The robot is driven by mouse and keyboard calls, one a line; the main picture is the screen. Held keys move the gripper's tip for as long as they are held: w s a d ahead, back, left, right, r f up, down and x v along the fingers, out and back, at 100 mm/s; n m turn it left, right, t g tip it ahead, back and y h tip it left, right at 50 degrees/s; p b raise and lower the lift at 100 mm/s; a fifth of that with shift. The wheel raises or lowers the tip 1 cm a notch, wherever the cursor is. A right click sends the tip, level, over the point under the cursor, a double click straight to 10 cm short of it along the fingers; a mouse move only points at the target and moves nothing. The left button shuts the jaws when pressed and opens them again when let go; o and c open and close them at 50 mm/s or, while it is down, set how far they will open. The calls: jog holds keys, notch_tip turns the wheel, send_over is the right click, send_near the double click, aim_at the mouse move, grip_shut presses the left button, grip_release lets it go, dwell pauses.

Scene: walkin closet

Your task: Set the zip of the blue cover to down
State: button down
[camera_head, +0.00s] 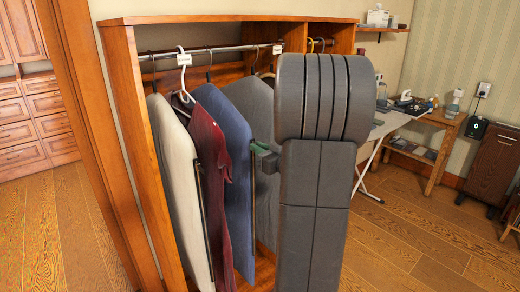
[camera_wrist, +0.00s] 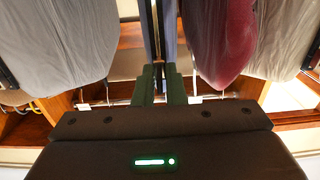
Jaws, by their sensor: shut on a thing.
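The blue cover (camera_head: 226,130) hangs on the rail between a dark red garment (camera_head: 205,140) and a grey cover (camera_head: 250,105). A dark zip strip runs down its front edge. My gripper (camera_head: 256,149) is at that front edge, about mid-height on the cover, partly hidden behind my arm. In the wrist view my gripper's two green fingers (camera_wrist: 161,85) are close together on the narrow edge of the blue cover (camera_wrist: 170,30), shut on what looks like the zip's pull. The pull itself is hidden between the fingers.
A cream cover (camera_head: 178,170) hangs at the left inside the wooden wardrobe (camera_head: 120,100). The red garment and grey cover hang close on both sides of my gripper. An ironing board (camera_head: 390,125) and a small table (camera_head: 440,135) stand right. Wood floor (camera_head: 400,240) is clear in front.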

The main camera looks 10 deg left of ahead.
notch_tip(320, 180, down, 44)
jog(key=b, duration=3.5)
jog(key=c, duration=1.6)
grip_release()
jog(key=shift+d, duration=0.1)
jog(key=p+v, duration=0.2)
jog(key=v, duration=1.1)
jog(key=shift+s+d, duration=0.2)
jog(key=shift+s, duration=0.05)
jog(key=shift+w+a, duration=0.1)
jog(key=shift+a, duration=0.05)
jog(key=b+x, duration=0.2)
jog(key=x, duration=1.1)
jog(key=shift+w+a, duration=0.2)
jog(key=shift+s+d, duration=0.1)
jog(key=shift+d, duration=0.05)
